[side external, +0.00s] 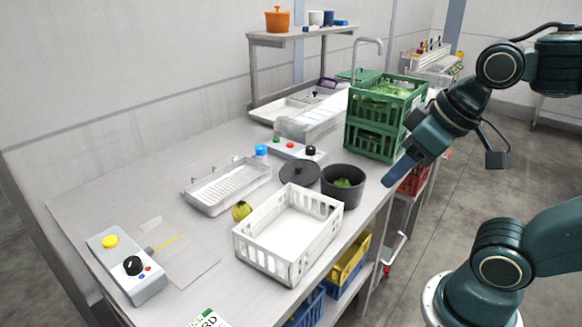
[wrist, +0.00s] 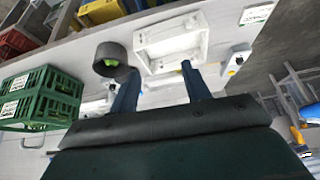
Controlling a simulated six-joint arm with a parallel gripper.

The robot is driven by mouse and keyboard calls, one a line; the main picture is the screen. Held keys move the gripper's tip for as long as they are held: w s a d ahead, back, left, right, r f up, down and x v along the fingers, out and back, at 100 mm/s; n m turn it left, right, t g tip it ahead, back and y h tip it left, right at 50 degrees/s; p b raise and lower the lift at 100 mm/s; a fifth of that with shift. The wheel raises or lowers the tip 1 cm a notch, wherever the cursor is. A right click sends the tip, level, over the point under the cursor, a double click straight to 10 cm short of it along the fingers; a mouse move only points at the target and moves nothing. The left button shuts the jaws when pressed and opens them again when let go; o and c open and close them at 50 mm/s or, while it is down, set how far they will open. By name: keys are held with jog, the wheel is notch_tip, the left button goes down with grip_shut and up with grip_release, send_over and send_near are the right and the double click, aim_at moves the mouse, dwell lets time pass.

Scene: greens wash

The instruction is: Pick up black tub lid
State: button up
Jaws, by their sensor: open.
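The black tub lid (side external: 299,173) is a dark round disc with a small knob, lying on the steel table just left of the black tub (side external: 343,191). The tub is open on top and has green leaves inside; it also shows in the wrist view (wrist: 112,68). My gripper (side external: 390,181) is in the air to the right of the tub, near the table's right edge, apart from the lid. In the wrist view my gripper (wrist: 160,69) has its two fingers spread with nothing between them. I cannot make out the lid in the wrist view.
A white crate (side external: 284,257) stands in front of the tub and lid. Stacked green crates (side external: 372,143) stand behind, close to my arm. A drain tray (side external: 228,187), a yellow-green fruit (side external: 241,210) and a control box (side external: 130,266) are to the left. Bare table lies between them.

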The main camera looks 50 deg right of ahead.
jog(key=w+d+r+m+g, duration=0.1)
jog(key=w+r+m, duration=0.1)
jog(key=w, duration=0.3)
jog(key=w+d+r+m, duration=0.2)
jog(key=w+r, duration=0.1)
jog(key=w, duration=0.2)
jog(key=m+g, duration=0.5)
jog(key=m, duration=0.9)
send_over(300, 165)
notch_tip(300, 165, down, 14)
jog(key=shift+s, duration=0.1)
jog(key=shift+f, duration=4.25)
jog(key=shift+f, duration=2.6)
